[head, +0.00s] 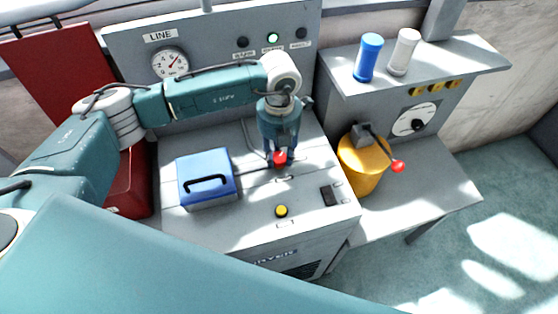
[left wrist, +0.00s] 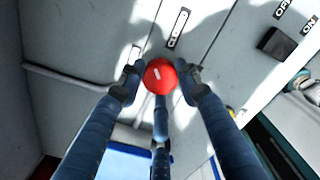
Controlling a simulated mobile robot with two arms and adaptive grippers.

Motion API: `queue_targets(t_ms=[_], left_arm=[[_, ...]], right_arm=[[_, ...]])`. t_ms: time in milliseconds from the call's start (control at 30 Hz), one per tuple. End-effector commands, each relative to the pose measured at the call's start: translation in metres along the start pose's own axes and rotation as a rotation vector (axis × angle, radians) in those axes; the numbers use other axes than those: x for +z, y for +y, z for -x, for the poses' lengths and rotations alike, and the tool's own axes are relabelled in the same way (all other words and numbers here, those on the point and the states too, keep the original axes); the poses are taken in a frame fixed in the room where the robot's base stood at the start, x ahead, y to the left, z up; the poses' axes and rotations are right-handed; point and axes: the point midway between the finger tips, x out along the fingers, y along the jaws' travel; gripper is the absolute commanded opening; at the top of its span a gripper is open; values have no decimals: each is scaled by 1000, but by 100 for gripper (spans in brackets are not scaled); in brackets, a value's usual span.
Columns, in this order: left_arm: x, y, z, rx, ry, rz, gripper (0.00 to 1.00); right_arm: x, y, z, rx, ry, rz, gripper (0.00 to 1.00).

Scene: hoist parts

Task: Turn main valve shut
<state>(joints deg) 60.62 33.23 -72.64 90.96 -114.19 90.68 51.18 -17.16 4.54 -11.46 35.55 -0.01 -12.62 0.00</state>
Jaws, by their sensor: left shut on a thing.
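A red round knob (head: 280,158) sits on the grey bench top, under my left gripper. It looks like the end of the main valve's handle; the rest of the valve is hidden by the gripper. In the left wrist view the knob (left wrist: 160,77) lies between the fingertips of my left gripper (left wrist: 160,82), which is shut on it. A label plate (left wrist: 178,28) with partly readable letters, seemingly "CLO", is on the panel beyond the knob. In the head view my left gripper (head: 280,155) points down at the bench. My right gripper is not in view.
A blue box (head: 206,170) with a black handle stands left of the gripper. A yellow button (head: 281,211) and a black switch (head: 328,195) are in front. A yellow drum (head: 362,172) with a red-tipped lever stands right. A gauge (head: 170,63) is behind.

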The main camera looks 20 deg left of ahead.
Motion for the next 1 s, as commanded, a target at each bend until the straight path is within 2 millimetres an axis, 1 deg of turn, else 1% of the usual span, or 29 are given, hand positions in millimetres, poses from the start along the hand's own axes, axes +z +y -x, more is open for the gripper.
queue_targets(t_ms=[33, 500, 700, 1000], left_arm=[[3, 0, -4, -1, -9, -43, 7], [3, 0, -2, 1, -11, -470, 7], [3, -1, -1, 0, -11, -606, 7], [3, -1, 2, 0, -11, -722, 7]], right_arm=[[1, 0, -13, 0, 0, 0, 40], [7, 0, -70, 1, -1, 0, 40], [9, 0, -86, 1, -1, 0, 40], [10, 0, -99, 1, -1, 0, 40]])
